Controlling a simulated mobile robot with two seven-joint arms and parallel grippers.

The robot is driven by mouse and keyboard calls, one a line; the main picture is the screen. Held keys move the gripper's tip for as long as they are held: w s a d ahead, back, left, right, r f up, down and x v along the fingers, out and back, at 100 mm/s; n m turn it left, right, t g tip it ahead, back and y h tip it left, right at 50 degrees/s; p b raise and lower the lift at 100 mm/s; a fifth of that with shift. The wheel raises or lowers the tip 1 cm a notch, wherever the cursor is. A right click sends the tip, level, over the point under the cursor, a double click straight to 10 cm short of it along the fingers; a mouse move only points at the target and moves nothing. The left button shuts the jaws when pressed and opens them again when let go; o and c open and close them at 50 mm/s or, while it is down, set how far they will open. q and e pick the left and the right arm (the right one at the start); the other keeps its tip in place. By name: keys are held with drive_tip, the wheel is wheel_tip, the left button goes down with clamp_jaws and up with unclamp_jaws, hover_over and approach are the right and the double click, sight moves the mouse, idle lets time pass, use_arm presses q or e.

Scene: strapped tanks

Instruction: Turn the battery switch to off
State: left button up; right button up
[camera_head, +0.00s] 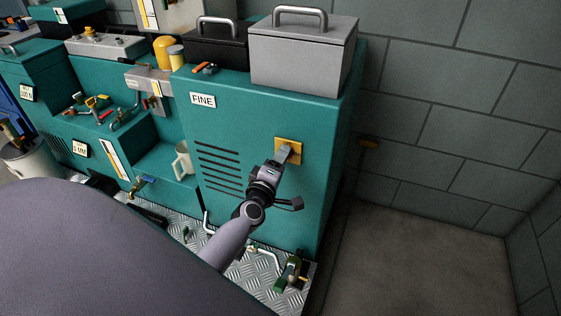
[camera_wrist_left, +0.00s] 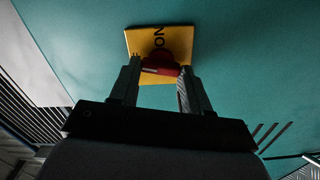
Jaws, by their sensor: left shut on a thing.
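The battery switch is a red knob (camera_wrist_left: 160,66) on a yellow plate (camera_wrist_left: 180,40) fixed to the teal cabinet front. The letters "ON" show on the plate in the left wrist view. In the head view the yellow plate (camera_head: 296,147) is on the right part of the cabinet front, and my gripper covers the knob. My left gripper (camera_head: 283,152) reaches the plate from the front. In the left wrist view the left gripper (camera_wrist_left: 160,72) has one finger on each side of the red knob and is shut on it. My right gripper is not in view.
The teal cabinet (camera_head: 230,120) has a "FINE" label (camera_head: 203,100) and vent slots. A grey toolbox (camera_head: 300,55) stands on top. A cream mug (camera_head: 183,160) is in a recess to the left. Open floor (camera_head: 410,260) lies to the right.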

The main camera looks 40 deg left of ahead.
use_arm(q)
drive_tip(key=shift+f+n, duration=0.15)
drive_tip(key=shift+n, duration=1.35)
drive_tip(key=o, duration=1.1)
drive_tip(key=shift+c, duration=0.2)
drive_tip(key=v, duration=0.7)
drive_tip(key=shift+s, duration=0.15)
